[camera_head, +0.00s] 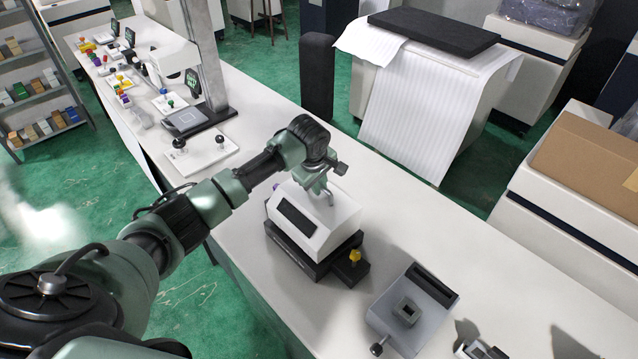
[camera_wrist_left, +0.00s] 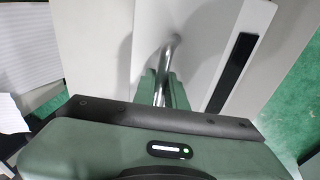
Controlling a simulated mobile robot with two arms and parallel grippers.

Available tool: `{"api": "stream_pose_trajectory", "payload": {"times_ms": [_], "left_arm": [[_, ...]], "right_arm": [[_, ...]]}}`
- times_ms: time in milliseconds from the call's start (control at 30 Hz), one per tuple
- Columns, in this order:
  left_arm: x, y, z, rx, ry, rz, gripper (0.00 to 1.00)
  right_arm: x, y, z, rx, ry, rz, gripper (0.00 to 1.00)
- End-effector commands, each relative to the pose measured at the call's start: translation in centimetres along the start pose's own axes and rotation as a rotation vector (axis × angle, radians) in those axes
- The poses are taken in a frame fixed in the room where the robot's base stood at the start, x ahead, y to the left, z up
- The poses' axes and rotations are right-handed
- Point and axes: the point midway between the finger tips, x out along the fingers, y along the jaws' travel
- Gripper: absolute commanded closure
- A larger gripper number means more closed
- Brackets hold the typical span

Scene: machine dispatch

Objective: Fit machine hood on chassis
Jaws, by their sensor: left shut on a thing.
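The white machine hood (camera_head: 318,222), with a dark slot on its sloped front, sits over the black chassis (camera_head: 352,271) on the white bench. A yellow knob (camera_head: 355,256) stands on the chassis's right front part. My left gripper (camera_head: 322,192) is above the hood, shut on its metal handle. In the left wrist view the handle (camera_wrist_left: 170,52) rises between the fingers of my left gripper (camera_wrist_left: 165,88), and the hood's white top (camera_wrist_left: 205,40) fills the middle. Whether the hood is fully seated all round cannot be told. My right gripper is not clearly seen.
A grey device (camera_head: 418,300) with a dark slot and a square socket stands right of the chassis. A white plate with black knobs (camera_head: 205,152) and a metal column (camera_head: 203,60) stand farther back left.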

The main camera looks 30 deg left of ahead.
Motion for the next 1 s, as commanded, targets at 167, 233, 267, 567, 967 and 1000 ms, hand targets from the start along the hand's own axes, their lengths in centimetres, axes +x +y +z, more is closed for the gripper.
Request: {"api": "stream_pose_trajectory", "payload": {"times_ms": [167,233,267,567,967,1000], "left_arm": [[0.3,0.0,0.0,0.0,0.001,0.004,1.0],[0.4,0.0,0.1,0.0,0.001,0.005,1.0],[0.5,0.0,0.1,0.0,0.001,0.005,1.0],[1.1,-0.2,0.2,0.0,0.0,0.004,1.0],[1.7,-0.4,0.2,0.0,0.001,0.003,0.62],[1.7,-0.4,0.2,0.0,0.001,0.003,0.62]], "right_arm": [[0.0,0.0,0.0,0.0,0.0,0.0,0.64],[0.1,0.0,0.0,0.0,0.0,0.0,0.64],[0.1,0.0,0.0,0.0,0.0,0.0,0.64],[0.2,0.0,0.0,0.0,0.0,0.0,0.64],[0.2,0.0,0.0,0.0,0.0,0.0,0.64],[0.2,0.0,0.0,0.0,0.0,0.0,0.64]]}}
